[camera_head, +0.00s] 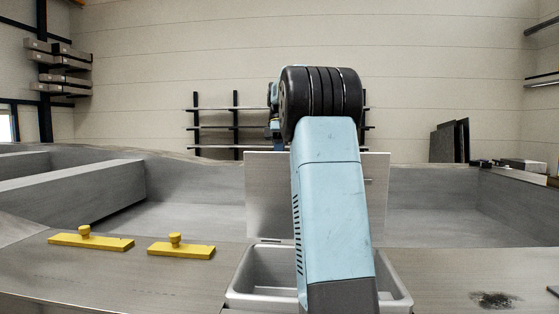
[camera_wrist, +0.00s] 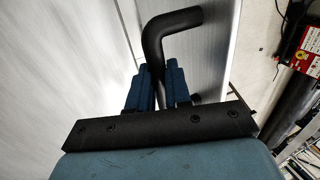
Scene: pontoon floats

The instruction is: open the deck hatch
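The hatch lid (camera_head: 265,195) is a flat grey panel standing about upright behind the open hatch recess (camera_head: 238,290), with a hinge at its lower edge. My arm covers the middle of both. In the wrist view, a bent black handle (camera_wrist: 176,22) stands off a pale grey panel (camera_wrist: 215,65), which looks like the lid. My gripper (camera_wrist: 160,80) has its two blue fingers on either side of the handle bar, with no clear gap seen, so it looks shut on it. In the head view my gripper is hidden behind my arm.
Two yellow fittings with knobs (camera_head: 91,241) (camera_head: 181,249) sit on the deck left of the recess. Open grey compartments (camera_head: 430,215) lie behind the deck. A dark stain (camera_head: 494,300) marks the deck at right. Racks (camera_head: 215,127) stand by the back wall.

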